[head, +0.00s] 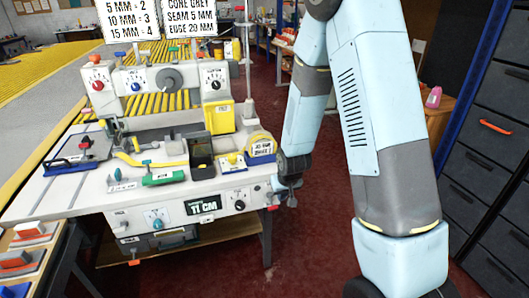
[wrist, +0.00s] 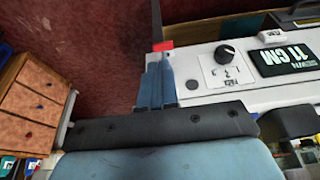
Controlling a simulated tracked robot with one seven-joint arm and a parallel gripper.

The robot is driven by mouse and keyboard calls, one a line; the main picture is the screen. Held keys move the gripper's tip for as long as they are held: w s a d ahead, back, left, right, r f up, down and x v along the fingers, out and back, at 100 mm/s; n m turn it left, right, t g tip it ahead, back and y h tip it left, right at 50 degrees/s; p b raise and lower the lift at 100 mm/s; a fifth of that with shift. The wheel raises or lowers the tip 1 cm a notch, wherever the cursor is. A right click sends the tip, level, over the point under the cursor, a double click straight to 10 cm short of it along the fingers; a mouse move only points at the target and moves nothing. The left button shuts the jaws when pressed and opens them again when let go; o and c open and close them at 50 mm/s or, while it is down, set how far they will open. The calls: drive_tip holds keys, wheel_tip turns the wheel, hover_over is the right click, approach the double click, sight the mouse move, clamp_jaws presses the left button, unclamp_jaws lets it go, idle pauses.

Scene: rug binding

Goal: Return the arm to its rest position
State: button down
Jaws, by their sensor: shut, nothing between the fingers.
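Dark drawers (head: 486,170) stand at the right. Red floor (head: 315,240) is clear between them.

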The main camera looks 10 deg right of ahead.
drive_tip(key=s+d+r+m+t, duration=0.1)
drive_tip(key=s+d+r, duration=0.2)
drive_tip(key=r, duration=0.8)
drive_tip(key=s+d+r, duration=0.2)
drive_tip(key=s+r, duration=0.1)
drive_tip(key=r, duration=0.8)
drive_tip(key=s+d+r, duration=0.2)
drive_tip(key=s+r, duration=0.5)
drive_tip(key=s, duration=0.2)
drive_tip(key=s+d+r+m, duration=0.1)
drive_tip(key=s+d+r, duration=0.1)
drive_tip(key=s+r, duration=0.5)
drive_tip(key=s, duration=0.2)
drive_tip(key=shift+s+r+t+h, duration=0.25)
drive_tip(key=shift+s+t+h, duration=0.05)
drive_tip(key=shift+s+t, duration=0.1)
drive_tip(key=c, duration=1.8)
unclamp_jaws()
drive_tip(key=shift+d, duration=0.1)
